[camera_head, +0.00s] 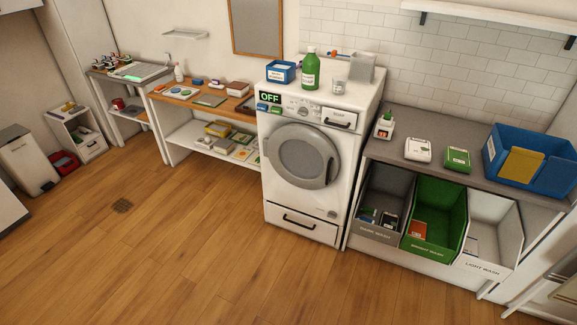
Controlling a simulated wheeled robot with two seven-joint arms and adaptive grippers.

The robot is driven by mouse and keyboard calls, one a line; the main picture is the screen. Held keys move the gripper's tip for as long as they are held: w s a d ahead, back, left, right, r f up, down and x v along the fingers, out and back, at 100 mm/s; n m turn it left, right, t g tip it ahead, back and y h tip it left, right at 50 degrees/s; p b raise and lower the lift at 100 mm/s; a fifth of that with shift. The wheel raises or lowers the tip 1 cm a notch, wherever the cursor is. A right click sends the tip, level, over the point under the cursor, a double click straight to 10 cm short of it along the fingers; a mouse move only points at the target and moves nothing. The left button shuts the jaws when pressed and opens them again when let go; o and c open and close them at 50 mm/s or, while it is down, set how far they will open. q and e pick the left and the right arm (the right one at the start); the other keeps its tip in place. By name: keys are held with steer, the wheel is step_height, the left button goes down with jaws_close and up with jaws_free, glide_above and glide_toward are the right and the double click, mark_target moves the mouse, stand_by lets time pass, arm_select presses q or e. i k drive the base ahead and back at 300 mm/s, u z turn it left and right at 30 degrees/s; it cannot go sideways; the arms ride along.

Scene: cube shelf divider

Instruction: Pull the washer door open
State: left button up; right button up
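The white washer (290,213) stands against the tiled wall in the middle of the head view. Its round grey door (303,156) is on the front and looks closed. A small panel above the door reads OFF. A drawer with a dark handle is at the washer's base, and a smaller one is at the top right. Neither of my grippers is in view, and nothing touches the door.
A green bottle (310,70), a blue box (281,72) and a grey container stand on the washer. Sorting bins, including a green bin (453,212), are at the right. A wooden bench (207,100) is at the left. The wooden floor (200,240) before the washer is clear.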

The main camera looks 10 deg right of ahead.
mark_target(272, 147)
steer(key=u, duration=0.25)
steer(key=i, duration=0.9)
steer(key=z, duration=0.4)
steer(key=i, duration=0.9)
steer(key=z, duration=0.5)
